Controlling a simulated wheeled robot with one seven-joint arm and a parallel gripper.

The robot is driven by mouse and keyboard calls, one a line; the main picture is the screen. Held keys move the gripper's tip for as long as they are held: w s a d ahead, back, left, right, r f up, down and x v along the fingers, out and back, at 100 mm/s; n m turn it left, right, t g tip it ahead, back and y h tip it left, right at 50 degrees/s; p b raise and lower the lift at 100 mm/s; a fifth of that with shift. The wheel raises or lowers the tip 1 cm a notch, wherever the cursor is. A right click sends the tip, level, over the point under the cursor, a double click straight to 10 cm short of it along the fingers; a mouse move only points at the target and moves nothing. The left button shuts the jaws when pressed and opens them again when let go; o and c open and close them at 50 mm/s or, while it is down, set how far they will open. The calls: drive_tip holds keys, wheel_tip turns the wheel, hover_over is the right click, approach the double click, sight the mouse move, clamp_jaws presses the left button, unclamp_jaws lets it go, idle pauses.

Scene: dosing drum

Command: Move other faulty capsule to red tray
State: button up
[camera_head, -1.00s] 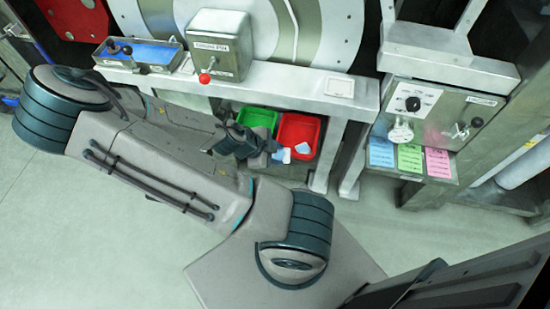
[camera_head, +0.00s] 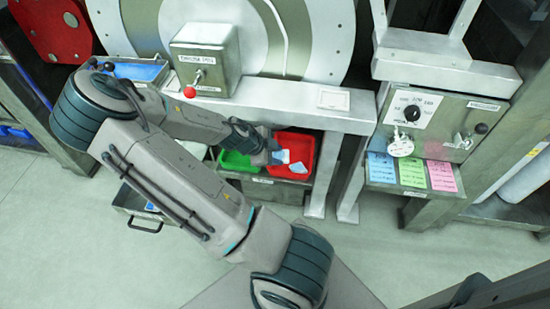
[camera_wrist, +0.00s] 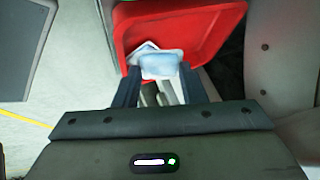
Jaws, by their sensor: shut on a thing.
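The red tray (camera_head: 308,141) sits under the machine's ledge, and it fills the top of the wrist view (camera_wrist: 215,18). My gripper (camera_head: 276,154) is at the tray's left side. In the wrist view my gripper (camera_wrist: 160,82) is shut on a pale blue-white capsule (camera_wrist: 161,66), held at the fingertips over the tray's near part. The held capsule (camera_head: 283,157) also shows in the head view. A second pale capsule (camera_head: 299,168) lies in the red tray. In the wrist view it is partly hidden behind the held one. Clearance above the tray floor cannot be told.
A green tray (camera_head: 238,161) stands left of the red one, partly covered by my arm. A metal ledge (camera_head: 290,103) overhangs both. An open metal drawer (camera_head: 140,207) is at lower left. A control box with coloured cards (camera_head: 410,170) is at right.

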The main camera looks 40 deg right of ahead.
drive_tip(key=shift+f, duration=0.1)
drive_tip(key=o, duration=0.7)
drive_tip(key=p+v, duration=0.4)
drive_tip(key=v, duration=0.9)
drive_tip(key=shift+w+a+r+p, duration=0.15)
drive_tip(key=shift+r+p, duration=0.15)
drive_tip(key=shift+a, duration=0.1)
